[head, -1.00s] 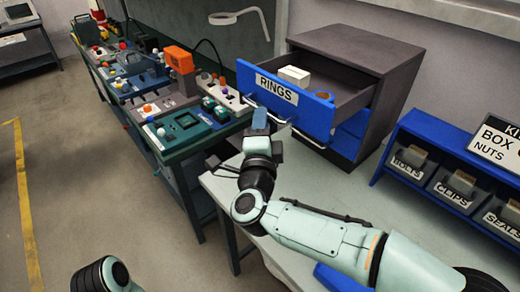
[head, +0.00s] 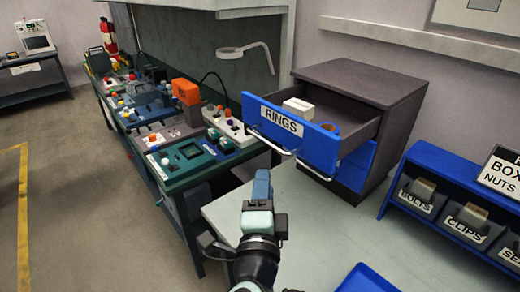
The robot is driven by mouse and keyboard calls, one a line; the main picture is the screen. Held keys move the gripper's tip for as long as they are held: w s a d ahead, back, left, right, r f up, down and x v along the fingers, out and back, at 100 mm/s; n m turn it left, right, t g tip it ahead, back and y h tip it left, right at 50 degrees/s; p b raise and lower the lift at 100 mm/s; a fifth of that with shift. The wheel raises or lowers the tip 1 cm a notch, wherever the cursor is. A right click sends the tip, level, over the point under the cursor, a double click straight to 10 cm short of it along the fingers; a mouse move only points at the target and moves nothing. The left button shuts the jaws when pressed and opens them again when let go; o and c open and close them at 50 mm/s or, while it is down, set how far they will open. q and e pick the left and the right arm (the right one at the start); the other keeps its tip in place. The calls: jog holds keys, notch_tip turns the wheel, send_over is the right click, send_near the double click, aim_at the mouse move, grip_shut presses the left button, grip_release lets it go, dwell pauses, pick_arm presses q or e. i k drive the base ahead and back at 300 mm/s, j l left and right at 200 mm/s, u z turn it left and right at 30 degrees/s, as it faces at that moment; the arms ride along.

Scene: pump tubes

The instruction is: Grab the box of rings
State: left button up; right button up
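The drawer labelled RINGS (head: 262,121) is pulled open from a dark cabinet (head: 362,80). A small white box (head: 298,107) sits inside it, towards the front. My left gripper is out of view.
A pale worktop (head: 312,225) lies below the drawer, with a blue tray (head: 367,281) at its front edge. A blue rack (head: 430,185) with labelled bins stands right. A green bench (head: 190,172) with several devices is left. A second drawer (head: 358,165) sits below.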

aim_at(304, 110)
jog(key=k+j, duration=0.1)
jog(key=k, duration=0.9)
